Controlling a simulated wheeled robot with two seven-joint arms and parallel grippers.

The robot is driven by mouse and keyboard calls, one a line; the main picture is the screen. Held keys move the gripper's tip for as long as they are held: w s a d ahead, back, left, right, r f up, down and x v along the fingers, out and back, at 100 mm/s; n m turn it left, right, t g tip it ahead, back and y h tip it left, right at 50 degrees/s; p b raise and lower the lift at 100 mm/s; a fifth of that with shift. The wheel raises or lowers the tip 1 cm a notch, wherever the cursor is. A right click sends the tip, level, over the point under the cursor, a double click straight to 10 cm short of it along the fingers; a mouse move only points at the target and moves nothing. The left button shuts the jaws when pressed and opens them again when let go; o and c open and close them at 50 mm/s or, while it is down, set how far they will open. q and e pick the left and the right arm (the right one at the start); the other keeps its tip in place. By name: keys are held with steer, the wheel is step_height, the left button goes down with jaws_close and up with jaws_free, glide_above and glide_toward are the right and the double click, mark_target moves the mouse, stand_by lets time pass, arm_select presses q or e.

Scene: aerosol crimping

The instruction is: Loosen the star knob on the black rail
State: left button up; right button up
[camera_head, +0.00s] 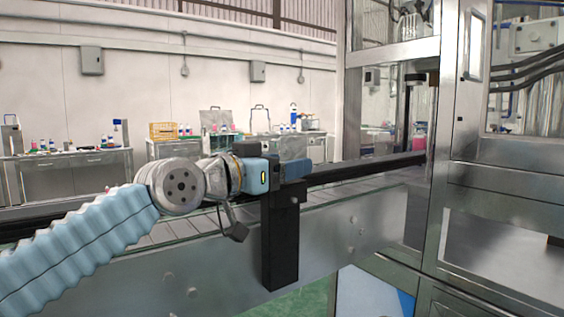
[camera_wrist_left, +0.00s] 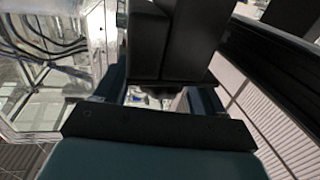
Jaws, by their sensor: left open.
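The black rail (camera_head: 340,173) runs along the conveyor's side in the head view, and a dark rail (camera_wrist_left: 275,65) crosses the right of the left wrist view. A black upright bracket (camera_head: 280,240) stands at the conveyor's front side, beneath my left gripper (camera_head: 292,170). In the left wrist view, my left gripper (camera_wrist_left: 156,92) is open, with its fingers on either side of the lower end of a black block (camera_wrist_left: 175,45). I cannot tell whether they touch it. The star knob cannot be made out in either view; the gripper or bracket may hide it. My right gripper is out of view.
The steel conveyor side (camera_head: 345,235) runs below the rail. A metal-framed machine cabinet (camera_head: 450,150) stands at the right, where the rail ends. Benches with bottles (camera_head: 75,170) line the back wall. The green floor shows at the bottom.

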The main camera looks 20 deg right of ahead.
arm_select(q)
steer(key=c, duration=1)
